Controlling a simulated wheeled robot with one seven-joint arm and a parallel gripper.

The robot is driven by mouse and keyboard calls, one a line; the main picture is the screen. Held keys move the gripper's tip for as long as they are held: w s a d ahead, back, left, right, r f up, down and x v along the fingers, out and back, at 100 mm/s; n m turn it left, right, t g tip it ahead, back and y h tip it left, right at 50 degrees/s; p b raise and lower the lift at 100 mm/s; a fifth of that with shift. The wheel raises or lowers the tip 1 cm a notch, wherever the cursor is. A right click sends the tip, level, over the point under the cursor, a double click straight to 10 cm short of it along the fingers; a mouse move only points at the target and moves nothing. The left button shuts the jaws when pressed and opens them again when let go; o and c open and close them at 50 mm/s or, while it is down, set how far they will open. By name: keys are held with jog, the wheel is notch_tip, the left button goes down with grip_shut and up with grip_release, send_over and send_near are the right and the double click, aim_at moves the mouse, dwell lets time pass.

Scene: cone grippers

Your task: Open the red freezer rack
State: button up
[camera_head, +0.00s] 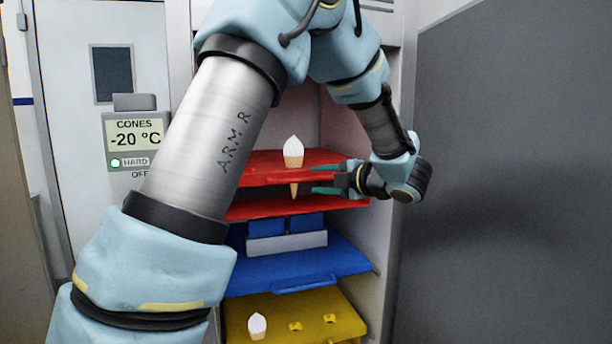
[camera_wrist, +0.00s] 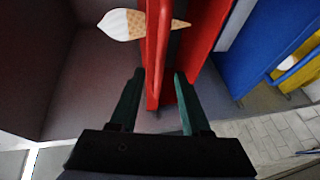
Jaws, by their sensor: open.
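The red freezer rack (camera_head: 255,166) sits in the open freezer as the top rack, with an upper and a lower red plate. A cone with white ice cream (camera_head: 293,153) stands upright through its upper plate. My gripper (camera_head: 328,178) is open at the rack's right front, one finger above the other. In the wrist view, the fingers (camera_wrist: 158,76) lie on either side of the red rack's front edge (camera_wrist: 153,92), with nothing clamped. The same cone (camera_wrist: 121,24) shows at the top there. Whether either finger touches the rack is unclear.
Below are a blue rack (camera_head: 265,268) and a yellow rack (camera_head: 345,320) with another cone (camera_head: 257,325). A grey panel (camera_head: 510,180) stands close to the right of my wrist. A display (camera_head: 134,133) reads -20 °C on the left. My arm hides part of the racks' left side.

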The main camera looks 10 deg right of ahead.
aim_at(308, 180)
jog(key=shift+p+x, duration=0.7)
jog(key=shift+x, duration=2)
jog(key=shift+c, duration=0.4)
grip_shut()
